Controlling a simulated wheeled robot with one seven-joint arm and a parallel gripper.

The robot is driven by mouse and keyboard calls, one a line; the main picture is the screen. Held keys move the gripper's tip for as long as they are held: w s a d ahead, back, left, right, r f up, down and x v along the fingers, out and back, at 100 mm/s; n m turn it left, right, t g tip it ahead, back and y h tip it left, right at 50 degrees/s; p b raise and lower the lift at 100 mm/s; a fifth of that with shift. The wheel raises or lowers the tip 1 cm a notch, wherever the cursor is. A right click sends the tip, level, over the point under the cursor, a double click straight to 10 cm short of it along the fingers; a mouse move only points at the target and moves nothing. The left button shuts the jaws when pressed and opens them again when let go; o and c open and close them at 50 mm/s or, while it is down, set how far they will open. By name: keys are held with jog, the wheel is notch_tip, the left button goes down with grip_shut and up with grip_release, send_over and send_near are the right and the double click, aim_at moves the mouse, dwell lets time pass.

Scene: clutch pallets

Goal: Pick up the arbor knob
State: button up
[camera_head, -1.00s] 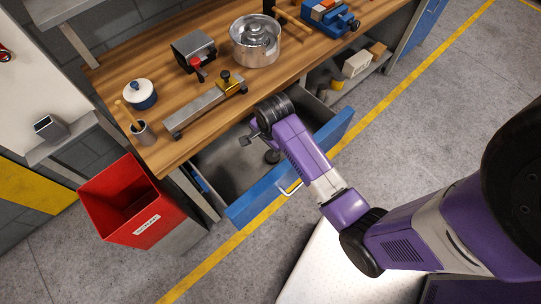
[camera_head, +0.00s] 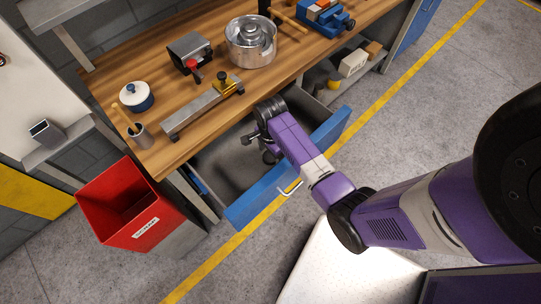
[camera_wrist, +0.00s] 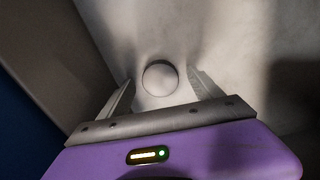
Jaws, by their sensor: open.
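A round grey knob (camera_wrist: 160,78), which looks like the arbor knob, is in the wrist view on the pale floor of the open drawer. My gripper (camera_wrist: 162,84) is open, with one finger on each side of the knob. Bare gaps show between the knob and both fingers, and the knob is not gripped. In the head view my gripper (camera_head: 259,148) reaches down into the open blue-fronted drawer (camera_head: 290,174) under the workbench. There my wrist and fingers cover that part of the drawer, and I cannot make out the knob.
The wooden workbench (camera_head: 180,92) overhangs the drawer. A red bin (camera_head: 130,205) stands left of the drawer. The drawer floor around the knob looks clear.

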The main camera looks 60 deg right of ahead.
jog(key=shift+f, duration=0.1)
jog(key=shift+c, duration=0.2)
jog(key=c, duration=1.4)
